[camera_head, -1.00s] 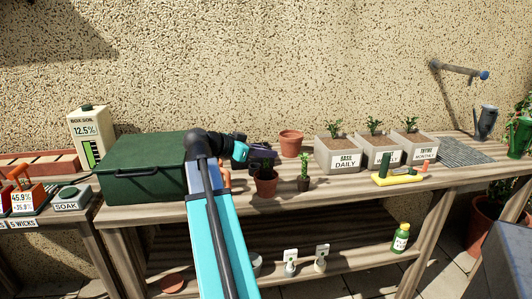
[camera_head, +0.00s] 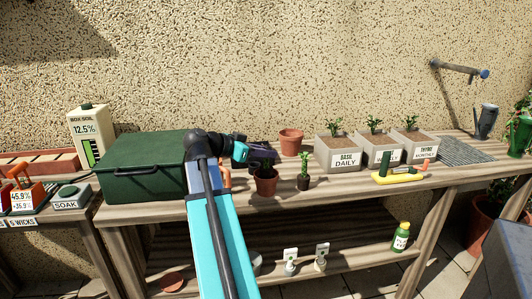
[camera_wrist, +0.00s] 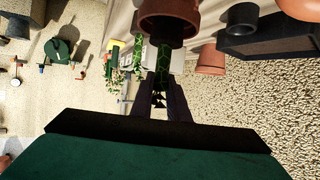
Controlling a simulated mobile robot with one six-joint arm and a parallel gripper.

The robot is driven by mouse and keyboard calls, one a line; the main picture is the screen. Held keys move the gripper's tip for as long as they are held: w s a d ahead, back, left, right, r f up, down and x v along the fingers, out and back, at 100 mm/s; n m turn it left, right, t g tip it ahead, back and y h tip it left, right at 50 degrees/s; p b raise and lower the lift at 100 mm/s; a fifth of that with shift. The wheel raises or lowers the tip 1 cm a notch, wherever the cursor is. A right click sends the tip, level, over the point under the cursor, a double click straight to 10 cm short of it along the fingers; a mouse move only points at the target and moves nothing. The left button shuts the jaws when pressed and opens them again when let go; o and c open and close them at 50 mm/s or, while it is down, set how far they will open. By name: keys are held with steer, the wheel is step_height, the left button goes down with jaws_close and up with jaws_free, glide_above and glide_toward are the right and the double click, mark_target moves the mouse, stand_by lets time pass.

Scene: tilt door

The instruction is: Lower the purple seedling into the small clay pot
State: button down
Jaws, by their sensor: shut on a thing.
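The small clay pot (camera_head: 266,188) stands near the front of the bench. My gripper (camera_head: 265,164) is right above its rim, and green leaves show at the rim. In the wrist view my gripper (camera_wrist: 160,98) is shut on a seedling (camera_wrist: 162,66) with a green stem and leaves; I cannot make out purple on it. Its dark lower end meets the clay pot (camera_wrist: 168,22), which fills the top middle. How deep it sits in the pot is hidden. A second green seedling (camera_head: 303,170) stands in a dark little pot just to the right.
A green box (camera_head: 143,172) stands left of my arm. A larger clay pot (camera_head: 291,141) is behind, with grey planters (camera_head: 338,157) to its right. The bench front between seedling and tool is clear.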

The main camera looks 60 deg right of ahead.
mark_target(265, 168)
steer(key=shift+f+b, duration=1.45)
steer(key=shift+f, duration=0.8)
stand_by(2.3)
steer(key=c, duration=1.6)
jaws_free()
steer(key=shift+c, duration=0.2)
steer(key=shift+a, duration=0.1)
steer(key=v, duration=1.3)
steer(key=shift+w+a, duration=0.2)
steer(key=shift+a, duration=0.1)
